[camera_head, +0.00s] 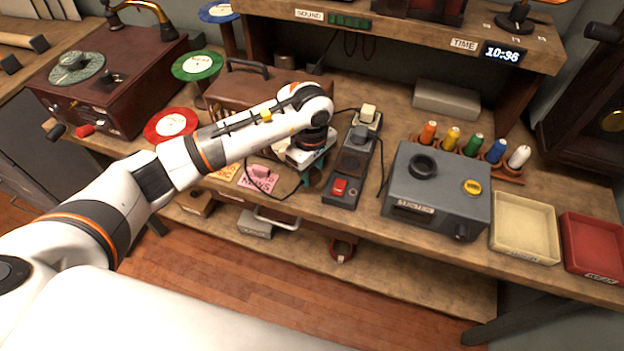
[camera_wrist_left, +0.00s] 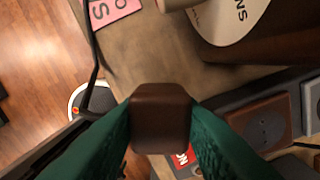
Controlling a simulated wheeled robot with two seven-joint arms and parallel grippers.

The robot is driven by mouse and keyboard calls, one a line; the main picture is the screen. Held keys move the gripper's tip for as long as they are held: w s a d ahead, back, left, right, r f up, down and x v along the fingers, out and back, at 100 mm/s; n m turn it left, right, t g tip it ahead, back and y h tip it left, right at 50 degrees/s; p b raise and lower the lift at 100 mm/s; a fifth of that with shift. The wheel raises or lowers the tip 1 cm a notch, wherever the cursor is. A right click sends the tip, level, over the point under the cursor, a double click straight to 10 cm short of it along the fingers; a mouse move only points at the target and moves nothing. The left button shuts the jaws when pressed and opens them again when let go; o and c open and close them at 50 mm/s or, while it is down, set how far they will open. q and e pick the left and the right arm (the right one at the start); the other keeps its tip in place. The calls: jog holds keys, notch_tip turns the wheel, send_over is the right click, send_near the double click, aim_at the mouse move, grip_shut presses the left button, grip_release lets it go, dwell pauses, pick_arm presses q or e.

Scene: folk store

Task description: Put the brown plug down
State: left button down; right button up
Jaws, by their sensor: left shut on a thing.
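My left gripper (camera_head: 314,177) is shut on the brown plug. In the left wrist view, the brown plug (camera_wrist_left: 160,112) sits between the two green fingers, over the bench's wooden surface. The plug is hidden behind my gripper and wrist in the head view. A dark power strip (camera_head: 345,190) with a red switch lies just right of my gripper. A grey plug (camera_head: 360,137) and a cream plug (camera_head: 369,111) are at its far end. I cannot tell whether the brown plug touches the bench. My right gripper is in neither view.
A grey box (camera_head: 436,190) and two trays, cream (camera_head: 525,228) and red (camera_head: 597,246), stand to the right. Paper cards, one pink (camera_head: 256,178), lie left of my gripper near the front edge. A brown case (camera_head: 243,88) is behind. Dark cables cross the bench.

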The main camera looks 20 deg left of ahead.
aim_at(312, 193)
pick_arm(q)
jog(key=shift+s+d+f, duration=0.1)
jog(key=shift+s+f, duration=0.05)
jog(key=shift+f, duration=0.2)
notch_tip(312, 193, down, 2)
jog(key=shift+f+p, duration=0.15)
jog(key=shift+p, duration=0.35)
jog(key=shift+f, duration=0.35)
jog(key=shift+f+b, duration=0.3)
jog(key=shift+b, duration=0.15)
jog(key=shift+f+b, duration=0.3)
jog(key=shift+b, duration=0.05)
jog(key=c, duration=1)
grip_release()
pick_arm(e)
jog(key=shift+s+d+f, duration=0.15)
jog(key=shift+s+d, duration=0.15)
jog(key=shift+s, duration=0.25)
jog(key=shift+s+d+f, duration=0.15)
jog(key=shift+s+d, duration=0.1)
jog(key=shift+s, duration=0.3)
pick_arm(q)
jog(key=shift+r, duration=0.1)
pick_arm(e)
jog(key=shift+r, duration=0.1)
